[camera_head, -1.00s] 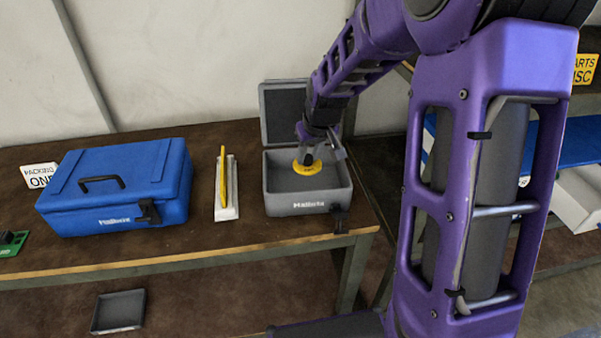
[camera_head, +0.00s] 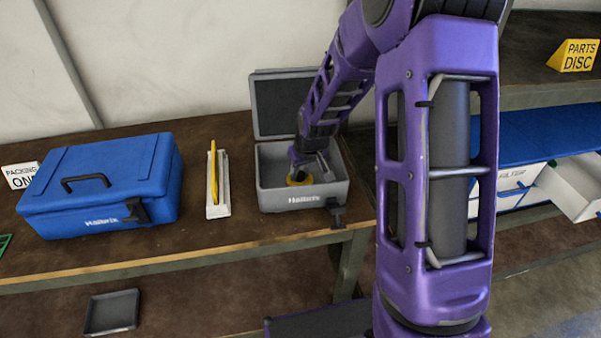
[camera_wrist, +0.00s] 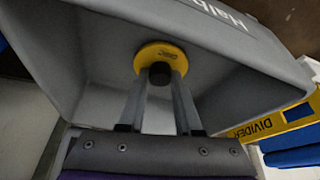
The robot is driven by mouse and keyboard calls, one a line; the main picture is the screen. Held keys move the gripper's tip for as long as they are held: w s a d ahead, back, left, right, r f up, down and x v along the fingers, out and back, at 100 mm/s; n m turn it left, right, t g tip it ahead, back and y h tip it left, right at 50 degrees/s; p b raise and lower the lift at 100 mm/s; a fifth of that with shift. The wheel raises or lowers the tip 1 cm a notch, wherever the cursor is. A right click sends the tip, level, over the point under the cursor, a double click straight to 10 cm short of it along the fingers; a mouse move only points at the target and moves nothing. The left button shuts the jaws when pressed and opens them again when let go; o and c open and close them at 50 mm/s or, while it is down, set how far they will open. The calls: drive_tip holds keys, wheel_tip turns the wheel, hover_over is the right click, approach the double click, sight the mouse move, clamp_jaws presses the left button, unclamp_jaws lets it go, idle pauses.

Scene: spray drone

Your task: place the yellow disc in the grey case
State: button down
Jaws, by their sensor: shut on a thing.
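The grey case (camera_head: 304,197) stands open on the bench, its lid raised at the back. The yellow disc (camera_head: 300,180) is inside the case's walls, low in the left-middle part of the opening. My gripper (camera_head: 297,170) reaches down into the case from above. In the wrist view my gripper (camera_wrist: 158,80) is shut on a dark knob at the middle of the yellow disc (camera_wrist: 150,54). The grey case wall (camera_wrist: 215,75) surrounds the disc there. I cannot tell whether the disc touches the case floor.
A closed blue case (camera_head: 110,185) stands at the left of the bench. A white holder (camera_head: 221,205) with a yellow upright piece (camera_head: 213,172) is between the two cases. A yellow divider label (camera_wrist: 270,124) shows in the wrist view. White bins (camera_head: 570,185) are at the right.

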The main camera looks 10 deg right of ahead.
drive_tip(key=shift+f, duration=0.1)
drive_tip(key=shift+f, duration=0.15)
drive_tip(key=c, duration=0.6)
unclamp_jaws()
drive_tip(key=shift+r, duration=0.2)
drive_tip(key=shift+r, duration=0.25)
drive_tip(key=p+v, duration=0.2)
drive_tip(key=v, duration=0.9)
drive_tip(key=shift+r, duration=0.3)
drive_tip(key=shift+s, duration=0.1)
